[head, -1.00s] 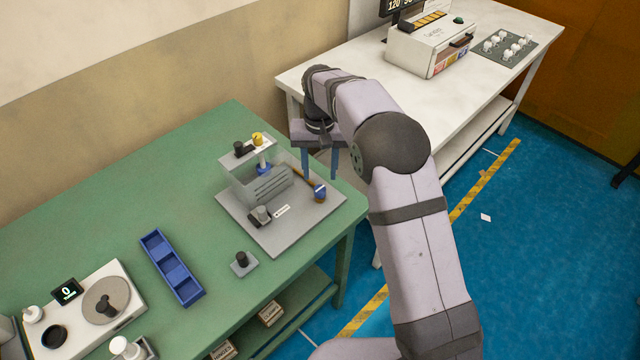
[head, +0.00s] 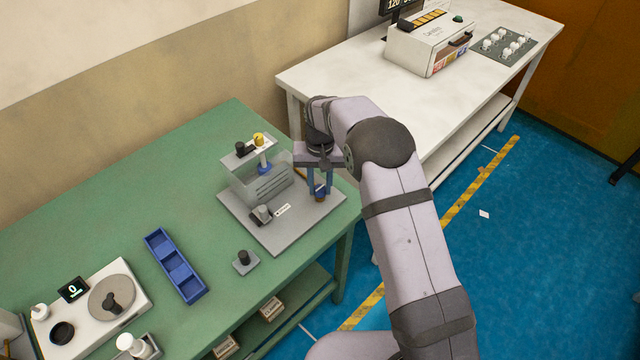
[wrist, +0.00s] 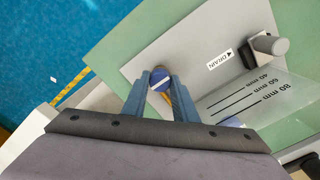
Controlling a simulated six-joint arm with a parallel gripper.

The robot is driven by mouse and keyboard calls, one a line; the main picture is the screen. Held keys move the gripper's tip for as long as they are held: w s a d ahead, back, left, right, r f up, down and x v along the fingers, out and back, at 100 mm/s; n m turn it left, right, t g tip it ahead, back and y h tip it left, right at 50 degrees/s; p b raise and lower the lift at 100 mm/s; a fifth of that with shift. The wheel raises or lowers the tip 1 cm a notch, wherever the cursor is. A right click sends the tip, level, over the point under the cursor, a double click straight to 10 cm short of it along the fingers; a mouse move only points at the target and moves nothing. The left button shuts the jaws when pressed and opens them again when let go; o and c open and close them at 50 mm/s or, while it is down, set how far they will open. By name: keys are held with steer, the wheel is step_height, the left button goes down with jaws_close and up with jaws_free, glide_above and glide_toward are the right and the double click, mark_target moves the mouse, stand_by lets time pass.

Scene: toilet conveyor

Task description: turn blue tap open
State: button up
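The blue tap (head: 320,189) is a small round knob at the right end of the grey base plate (head: 285,236). In the wrist view the blue tap (wrist: 160,79) has a white bar across its top, lying at a slant. My gripper (head: 319,186) points down over it, one finger on each side. In the wrist view my gripper (wrist: 159,78) shows the knob between its fingertips; firm contact cannot be made out. The tap's lower part is partly hidden by the fingers. A yellow pipe shows beside the tap.
The clear tank (head: 262,184) with level marks stands left of the tap. A grey drain knob (head: 262,214) sits on the plate's near side. A blue tray (head: 175,268) lies on the green table (head: 110,205); a white table (head: 360,95) stands behind.

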steer(key=c, duration=0.5)
steer(key=shift+o, duration=0.2)
steer(key=shift+n, duration=0.3)
steer(key=n+b, duration=0.1)
steer(key=n, duration=0.8)
steer(key=shift+w+a+r+b, duration=0.1)
steer(key=shift+b, duration=0.25)
steer(key=o, duration=1.1)
steer(key=shift+c, duration=0.2)
